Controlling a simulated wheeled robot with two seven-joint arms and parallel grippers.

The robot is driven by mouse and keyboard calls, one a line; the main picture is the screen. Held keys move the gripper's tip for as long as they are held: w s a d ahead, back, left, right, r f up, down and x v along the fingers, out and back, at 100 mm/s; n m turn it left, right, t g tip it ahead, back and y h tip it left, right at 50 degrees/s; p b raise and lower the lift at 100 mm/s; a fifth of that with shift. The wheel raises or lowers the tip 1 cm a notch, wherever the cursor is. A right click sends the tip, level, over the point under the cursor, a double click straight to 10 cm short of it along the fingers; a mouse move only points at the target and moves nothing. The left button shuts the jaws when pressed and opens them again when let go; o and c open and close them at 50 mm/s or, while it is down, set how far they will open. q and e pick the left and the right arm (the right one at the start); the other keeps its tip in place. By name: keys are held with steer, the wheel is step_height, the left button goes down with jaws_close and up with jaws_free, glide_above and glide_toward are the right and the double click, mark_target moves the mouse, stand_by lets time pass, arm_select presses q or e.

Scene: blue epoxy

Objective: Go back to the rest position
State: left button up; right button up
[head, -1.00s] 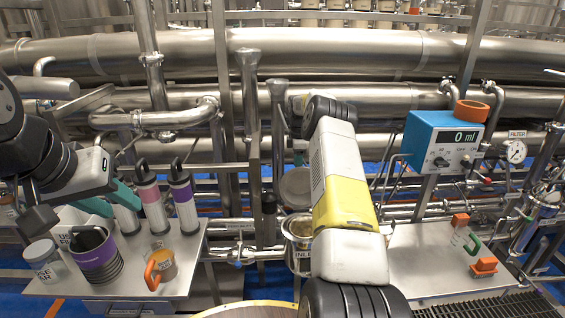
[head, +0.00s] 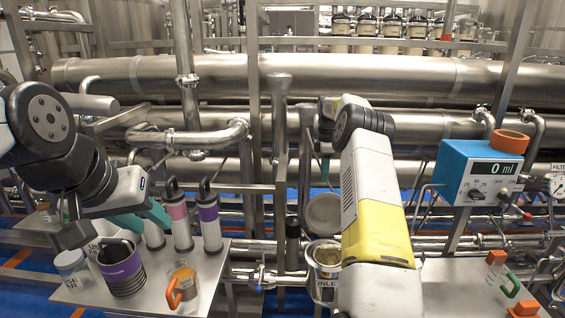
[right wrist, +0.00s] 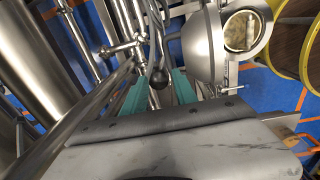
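My left gripper (head: 142,219) is over the metal shelf at the left of the head view, with its two teal fingers apart. It overlaps the bottles behind it, and I see nothing clearly held. My right arm stretches away from me through the middle of the head view. Its gripper (head: 325,168) is mostly hidden at the far end, near the pipes. In the right wrist view, the teal fingers of the right gripper (right wrist: 154,90) stand apart. A dark ball-ended lever shows between them, apparently beyond them and not held.
A blue dosing box (head: 480,172) stands at right. Steel pipes (head: 260,80) cross behind. An inlet vessel (head: 325,258) is beside my right arm.

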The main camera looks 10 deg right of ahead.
steer(key=s+a+r+m+t, duration=0.1)
steer(key=s+a+r+m, duration=0.2)
steer(key=s+a+r, duration=0.5)
steer(key=s+a+r+m+t, duration=0.2)
steer(key=s+a+r+m, duration=0.15)
steer(key=s+r, duration=0.75)
steer(key=s+a+f+m+t+y, duration=0.1)
steer(key=s+a+m, duration=0.3)
steer(key=s, duration=0.8)
steer(key=s+a+f+m+t+y, duration=0.1)
steer(key=s+a+m, duration=0.2)
steer(key=s, duration=1)
steer(key=shift+s+a+f+m, duration=0.2)
steer(key=shift+a+f+m, duration=0.05)
steer(key=shift+a+m, duration=0.2)
